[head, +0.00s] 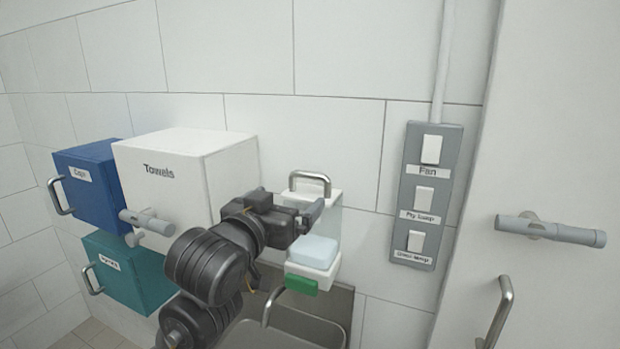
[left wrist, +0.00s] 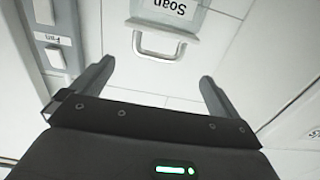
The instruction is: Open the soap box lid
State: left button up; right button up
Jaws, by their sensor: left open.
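The soap box (head: 330,222) is a small white wall box with clear sides and a pale block of soap (head: 313,249) inside. Its lid has a metal loop handle (head: 310,181) at the top. The handle also shows in the left wrist view (left wrist: 160,48), beside the "Soap" label (left wrist: 172,9). My left gripper (head: 308,212) is in front of the upper part of the box and hides part of the lid. In the left wrist view the gripper (left wrist: 153,88) is open and empty, with the handle ahead between its fingers, apart from them. The lid looks shut. My right gripper is not seen.
A white Towels box (head: 190,165), a blue box (head: 92,180) and a teal box (head: 125,272) are on the left. A green part (head: 301,284) sits under the soap box, above a metal basin (head: 275,338). A switch panel (head: 408,205) and a door with handles are right.

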aim_at(308, 176)
pick_arm(q)
jog(key=p+x, duration=0.2)
jog(key=x, duration=0.1)
jog(key=r+p+x, duration=0.1)
jog(key=p+x, duration=0.1)
jog(key=x, duration=0.1)
jog(key=p+x, duration=0.2)
jog(key=x, duration=0.1)
jog(key=shift+w+d+r+p, duration=0.15)
jog(key=shift+w+r+p, duration=0.15)
jog(key=shift+p, duration=0.1)
jog(key=shift+w+d+f, duration=0.1)
jog(key=shift+w+d, duration=0.15)
jog(key=shift+w, duration=0.25)
